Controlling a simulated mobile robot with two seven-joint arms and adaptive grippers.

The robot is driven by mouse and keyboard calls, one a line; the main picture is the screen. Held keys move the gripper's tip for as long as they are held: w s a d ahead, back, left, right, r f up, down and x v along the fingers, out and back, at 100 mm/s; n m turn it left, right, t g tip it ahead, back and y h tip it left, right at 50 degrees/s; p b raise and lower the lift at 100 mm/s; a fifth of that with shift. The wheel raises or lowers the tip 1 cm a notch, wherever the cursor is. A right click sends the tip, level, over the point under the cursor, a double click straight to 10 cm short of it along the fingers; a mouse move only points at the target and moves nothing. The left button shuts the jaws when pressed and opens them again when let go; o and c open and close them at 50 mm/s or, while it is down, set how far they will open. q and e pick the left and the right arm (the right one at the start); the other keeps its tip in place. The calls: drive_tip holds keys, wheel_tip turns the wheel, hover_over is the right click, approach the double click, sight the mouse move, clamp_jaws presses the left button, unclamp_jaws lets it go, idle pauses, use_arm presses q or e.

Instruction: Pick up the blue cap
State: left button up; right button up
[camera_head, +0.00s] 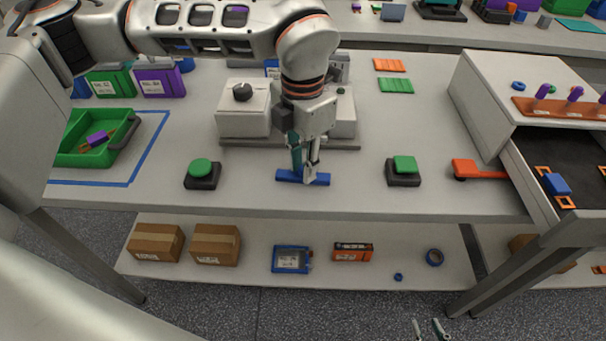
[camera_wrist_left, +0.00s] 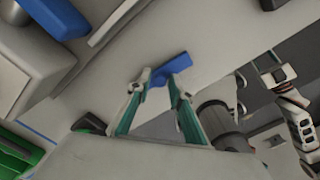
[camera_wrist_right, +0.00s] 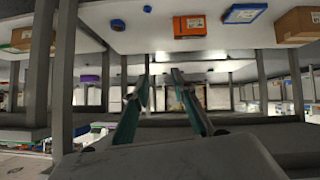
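A flat blue piece (camera_head: 318,179) lies near the front edge of the table, below my left gripper (camera_head: 302,174). It also shows in the left wrist view (camera_wrist_left: 166,69), where it spans the gap between the left fingertips and reaches past them. The left fingers are apart, pointing down around the piece, which seems to rest on the table; contact is unclear. I cannot tell for sure whether this piece is the blue cap. My right gripper (camera_head: 429,328) is open and empty, low in front of the table; its spread fingers also show in the right wrist view (camera_wrist_right: 162,78).
A green button (camera_head: 202,167) and another green button (camera_head: 405,164) flank the left gripper. A grey-white device (camera_head: 243,116) stands behind it. A green bin (camera_head: 72,152) is at left. An open drawer (camera_head: 532,178) at right holds a blue block (camera_head: 557,184).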

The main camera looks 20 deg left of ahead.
use_arm(q)
clamp_jaws()
